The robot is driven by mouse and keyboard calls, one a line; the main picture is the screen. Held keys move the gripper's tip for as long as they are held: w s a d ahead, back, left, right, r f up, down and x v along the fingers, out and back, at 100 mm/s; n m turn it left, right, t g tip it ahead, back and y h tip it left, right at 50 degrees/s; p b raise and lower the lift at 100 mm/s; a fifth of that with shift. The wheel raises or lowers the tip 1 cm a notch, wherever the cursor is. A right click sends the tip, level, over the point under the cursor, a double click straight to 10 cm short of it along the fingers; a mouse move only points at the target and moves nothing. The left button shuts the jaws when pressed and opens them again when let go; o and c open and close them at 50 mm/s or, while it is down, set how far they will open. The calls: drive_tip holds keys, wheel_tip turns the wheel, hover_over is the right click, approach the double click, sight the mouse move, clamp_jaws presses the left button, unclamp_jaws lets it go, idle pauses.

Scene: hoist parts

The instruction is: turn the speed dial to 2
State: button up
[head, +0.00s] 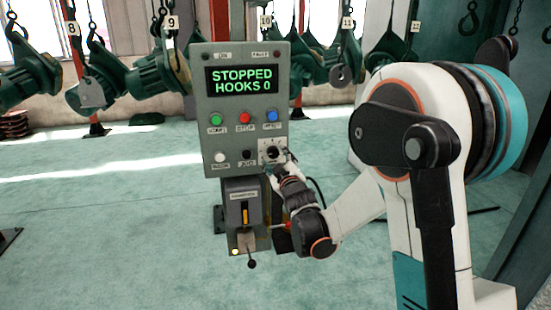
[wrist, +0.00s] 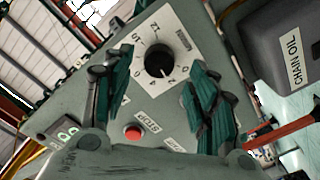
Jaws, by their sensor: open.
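The speed dial is a round black knob (wrist: 159,60) on a white numbered plate (wrist: 182,52) in the wrist view. A small white mark shows at the knob's lower edge; the number it points at is too small to read surely. In the head view the dial (head: 272,152) sits at the lower right of the grey control box (head: 243,75). My gripper (wrist: 160,88) is open, its green-padded fingers on either side of the knob's lower part in the picture. It is close to the panel; I cannot tell whether it touches the knob. In the head view my gripper (head: 282,163) partly covers the plate.
The box's screen (head: 241,79) reads STOPPED, HOOKS 0. Green (head: 216,120), red (head: 244,118) and blue (head: 272,116) buttons sit above the dial. A lever unit (head: 244,212) is below. A box labelled CHAIN OIL (wrist: 290,45) shows at right in the wrist view.

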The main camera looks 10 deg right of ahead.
drive_tip(key=s, duration=0.8)
drive_tip(key=shift+s, duration=0.3)
